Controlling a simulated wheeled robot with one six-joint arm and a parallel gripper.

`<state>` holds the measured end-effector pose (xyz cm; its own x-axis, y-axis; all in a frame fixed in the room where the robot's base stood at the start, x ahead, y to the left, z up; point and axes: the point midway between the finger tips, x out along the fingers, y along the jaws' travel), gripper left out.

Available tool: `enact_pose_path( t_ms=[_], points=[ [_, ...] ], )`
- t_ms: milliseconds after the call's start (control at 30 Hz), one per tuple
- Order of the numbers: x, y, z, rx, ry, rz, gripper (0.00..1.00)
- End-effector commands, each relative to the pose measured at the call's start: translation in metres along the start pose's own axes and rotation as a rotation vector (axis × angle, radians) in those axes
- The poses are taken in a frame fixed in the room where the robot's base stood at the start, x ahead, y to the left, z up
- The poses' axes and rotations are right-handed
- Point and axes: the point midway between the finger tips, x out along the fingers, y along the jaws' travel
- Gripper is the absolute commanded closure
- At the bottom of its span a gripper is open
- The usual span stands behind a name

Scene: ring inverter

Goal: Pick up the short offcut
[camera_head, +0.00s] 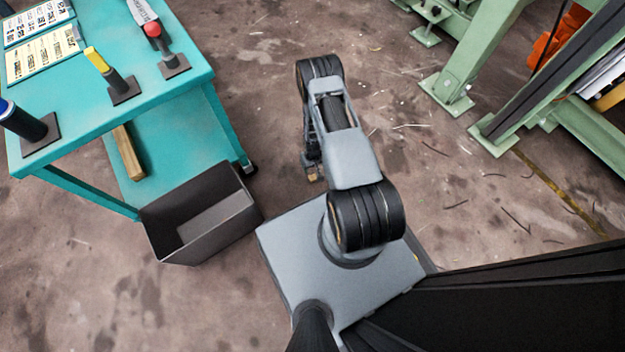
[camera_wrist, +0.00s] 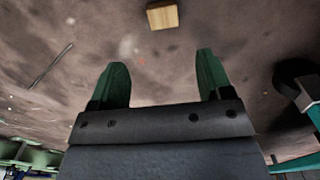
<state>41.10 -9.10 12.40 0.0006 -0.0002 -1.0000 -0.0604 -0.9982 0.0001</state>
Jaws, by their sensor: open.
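The short offcut (camera_wrist: 162,15) is a small pale wooden block lying on the stained concrete floor. In the wrist view it is at the top edge, a little beyond my fingertips and roughly centred between them. My gripper (camera_wrist: 160,62) is open and empty, its two green fingers apart with bare floor between them. In the head view my arm hides most of the gripper; a small tan patch, apparently the offcut (camera_head: 312,178), shows below the arm's left side. I cannot tell the gripper's height above the floor.
A teal cart (camera_head: 185,85) stands at left, with tools on top and a longer wooden piece (camera_head: 128,153) on its lower shelf. An open dark bin (camera_head: 205,237) is beside it. Green steel frames (camera_head: 475,60) stand at upper right. Thin dark scraps lie on the floor at right.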

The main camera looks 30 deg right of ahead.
Motion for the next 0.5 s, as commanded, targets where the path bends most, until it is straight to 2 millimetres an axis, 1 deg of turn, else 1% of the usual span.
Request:
enact_pose_path(
  t_ms=[33, 200, 300, 500],
  points=[
    [0.014, 0.0, 0.001, 0.0, -0.001, 0.0, 0.28],
    [0.035, 0.0, 0.0, 0.0, 0.0, 0.0, 0.28],
    [0.041, -0.001, 0.0, 0.0, -0.001, 0.0, 0.28],
    [0.046, -0.001, 0.0, 0.0, -0.001, 0.0, 0.28]
  ],
)
